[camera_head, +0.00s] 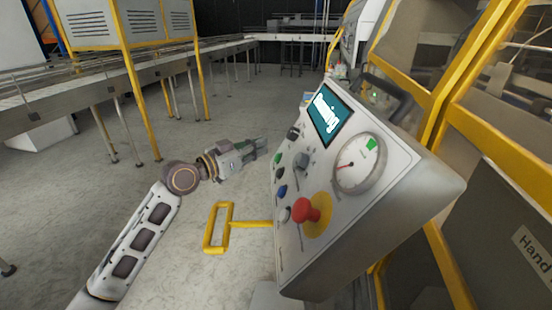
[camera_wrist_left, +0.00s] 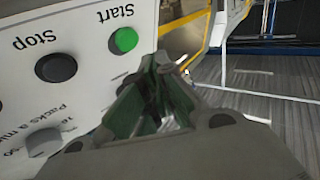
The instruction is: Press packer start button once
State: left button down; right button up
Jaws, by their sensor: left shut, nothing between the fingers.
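The white control panel (camera_head: 400,195) stands right of centre in the head view, its screen (camera_head: 326,114) reading "Running". The green start button (camera_wrist_left: 124,40) shows in the wrist view, upside down beside its "Start" label. It also appears small at the panel's left edge in the head view (camera_head: 278,158). My left gripper (camera_head: 262,144) is shut and empty, just left of the panel. In the wrist view its fingertips (camera_wrist_left: 165,62) lie just right of and below the button, apart from it in the picture. Contact cannot be told. My right gripper is not in view.
A black stop button (camera_wrist_left: 56,67) is next to the start button. A red mushroom button (camera_head: 307,210), a dial gauge (camera_head: 357,164) and other knobs share the panel. A yellow handle (camera_head: 219,228) juts out below my left gripper. Open floor lies left, with a conveyor (camera_head: 120,75) behind.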

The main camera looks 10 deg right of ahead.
pick_arm(q)
jog(key=shift+a+r+b, duration=0.15)
jog(key=shift+a+r, duration=0.25)
jog(key=shift+a, duration=0.35)
jog(key=shift+a+r+b, duration=0.15)
jog(key=shift+a+r, duration=0.25)
jog(key=shift+a, duration=0.3)
